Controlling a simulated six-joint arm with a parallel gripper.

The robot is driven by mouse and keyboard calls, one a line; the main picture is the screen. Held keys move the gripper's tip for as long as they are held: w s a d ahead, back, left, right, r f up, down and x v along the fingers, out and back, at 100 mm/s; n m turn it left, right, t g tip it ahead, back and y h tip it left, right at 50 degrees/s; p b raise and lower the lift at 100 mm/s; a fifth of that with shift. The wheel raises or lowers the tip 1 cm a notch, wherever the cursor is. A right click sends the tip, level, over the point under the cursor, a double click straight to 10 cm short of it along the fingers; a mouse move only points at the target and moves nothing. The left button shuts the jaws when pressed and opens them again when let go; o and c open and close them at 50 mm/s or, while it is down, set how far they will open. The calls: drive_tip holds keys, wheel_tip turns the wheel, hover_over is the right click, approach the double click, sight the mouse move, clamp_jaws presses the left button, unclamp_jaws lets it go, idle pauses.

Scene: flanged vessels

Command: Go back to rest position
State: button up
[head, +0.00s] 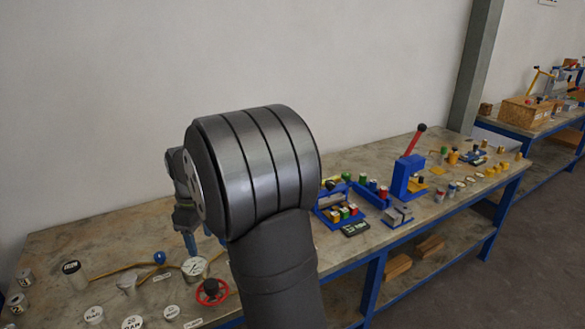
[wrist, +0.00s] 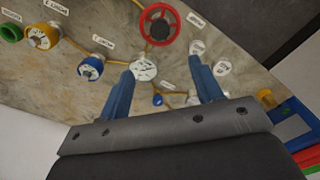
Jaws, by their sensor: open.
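My gripper (wrist: 160,85) is open in the wrist view, its two blue fingers apart with nothing held between them. The red handwheel (head: 211,291), the white gauge (head: 194,266) and the blue knob (head: 159,257) lie on the bench there.
The bench (head: 130,222) runs along the wall. Several white-topped vessels stand at its left end. A blue press with a red lever (head: 408,168) and a blue rack with coloured blocks (head: 338,206) stand to the right. A second bench with a wooden box (head: 524,112) is at far right.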

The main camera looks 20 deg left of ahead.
sight(210, 282)
drive_tip(key=shift+f, duration=0.15)
wheel_tip(210, 282, down, 17)
drive_tip(key=shift+f, duration=0.1)
idle(0.4)
